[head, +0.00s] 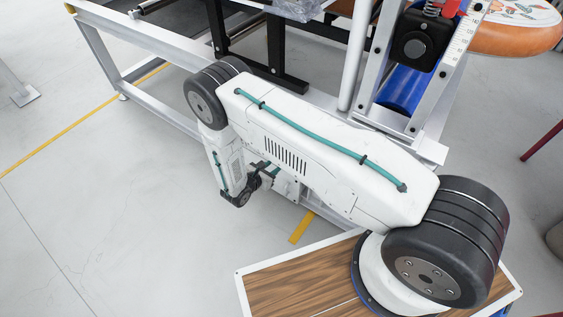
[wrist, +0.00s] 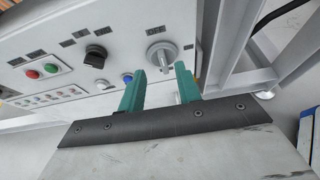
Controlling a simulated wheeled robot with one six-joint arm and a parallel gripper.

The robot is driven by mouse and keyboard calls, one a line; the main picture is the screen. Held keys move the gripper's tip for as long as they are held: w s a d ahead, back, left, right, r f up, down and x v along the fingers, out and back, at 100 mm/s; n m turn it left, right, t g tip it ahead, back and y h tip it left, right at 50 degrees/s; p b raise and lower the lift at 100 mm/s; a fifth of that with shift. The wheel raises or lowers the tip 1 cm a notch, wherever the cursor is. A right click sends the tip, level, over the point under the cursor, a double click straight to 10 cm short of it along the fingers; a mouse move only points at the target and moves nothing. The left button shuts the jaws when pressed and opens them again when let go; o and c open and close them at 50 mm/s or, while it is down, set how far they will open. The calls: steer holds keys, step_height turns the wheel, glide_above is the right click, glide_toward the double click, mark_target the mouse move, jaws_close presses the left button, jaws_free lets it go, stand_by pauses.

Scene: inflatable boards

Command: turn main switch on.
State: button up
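A black rotary knob (wrist: 95,54) sits left of the grey switch, with a blue button (wrist: 127,78) below. A metal frame (wrist: 232,50) stands close on the right. Open grey floor (head: 110,220) lies left in the head view.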

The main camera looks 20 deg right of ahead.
steer(key=x, duration=0.7)
steer(key=shift+d+f, duration=0.2)
steer(key=shift+f, duration=0.35)
steer(key=shift+w, duration=0.15)
jaws_close()
